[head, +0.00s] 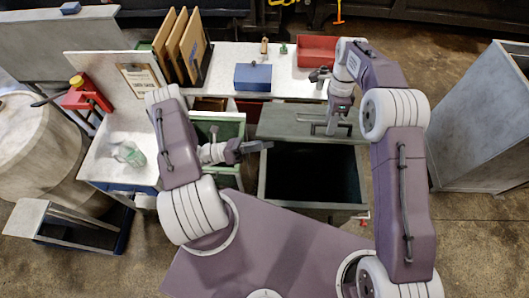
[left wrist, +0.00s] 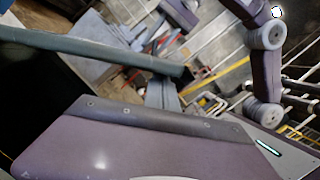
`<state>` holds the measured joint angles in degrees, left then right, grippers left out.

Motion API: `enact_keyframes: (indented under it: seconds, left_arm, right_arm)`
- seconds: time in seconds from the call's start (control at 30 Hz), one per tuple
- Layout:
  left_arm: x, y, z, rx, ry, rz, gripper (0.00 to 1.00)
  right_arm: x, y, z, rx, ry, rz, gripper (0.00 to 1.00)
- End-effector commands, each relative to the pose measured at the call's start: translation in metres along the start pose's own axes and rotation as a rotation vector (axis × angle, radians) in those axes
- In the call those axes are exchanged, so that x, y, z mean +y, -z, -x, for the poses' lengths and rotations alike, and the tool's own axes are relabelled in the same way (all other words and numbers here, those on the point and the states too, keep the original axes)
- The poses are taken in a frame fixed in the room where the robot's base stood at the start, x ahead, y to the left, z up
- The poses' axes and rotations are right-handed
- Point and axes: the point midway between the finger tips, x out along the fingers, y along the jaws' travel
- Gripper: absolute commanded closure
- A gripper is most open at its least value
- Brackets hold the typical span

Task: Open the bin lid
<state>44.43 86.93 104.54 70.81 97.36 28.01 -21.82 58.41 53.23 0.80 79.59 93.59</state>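The bin (head: 262,190) stands in front of my base, and its dark opening shows in the head view. Its grey-green lid (head: 285,122) is at the far side of the opening and appears swung back. A bar handle (head: 312,117) is on the lid. My right gripper (head: 333,128) points down at the handle; whether its fingers are closed around it is too small to tell. My left gripper (head: 262,146) is near the bin's left far corner, pointing right, with nothing visible in it. In the left wrist view, a grey-green rim (left wrist: 95,50) borders a dark area.
A white workbench behind holds a blue box (head: 253,77), a red tray (head: 317,50) and upright brown boards (head: 180,45). A green drawer (head: 222,130) is left of the bin. A grey cabinet (head: 480,120) stands right, with open floor before it.

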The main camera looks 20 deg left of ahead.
Motion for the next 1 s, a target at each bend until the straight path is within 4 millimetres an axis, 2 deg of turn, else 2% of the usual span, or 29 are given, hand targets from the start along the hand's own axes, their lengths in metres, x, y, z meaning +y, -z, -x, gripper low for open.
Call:
enact_keyframes:
  seconds: [0.37,0.63,0.8,1.0]
  left_arm:
    - [-0.001,0.0,0.0,0.0,0.002,0.0,1.0]
    - [-0.001,0.0,0.0,0.001,0.003,0.001,1.0]
    - [-0.001,0.0,0.0,0.001,0.003,0.001,1.0]
    - [-0.001,0.0,0.0,0.002,0.003,0.001,1.0]
  right_arm:
    - [0.0,0.001,0.004,0.001,-0.001,0.0,0.66]
    - [-0.001,-0.001,0.054,0.001,0.002,0.0,0.66]
    - [-0.002,-0.001,0.069,0.002,0.0,0.0,0.66]
    - [0.0,-0.001,0.075,0.002,-0.001,0.0,0.66]
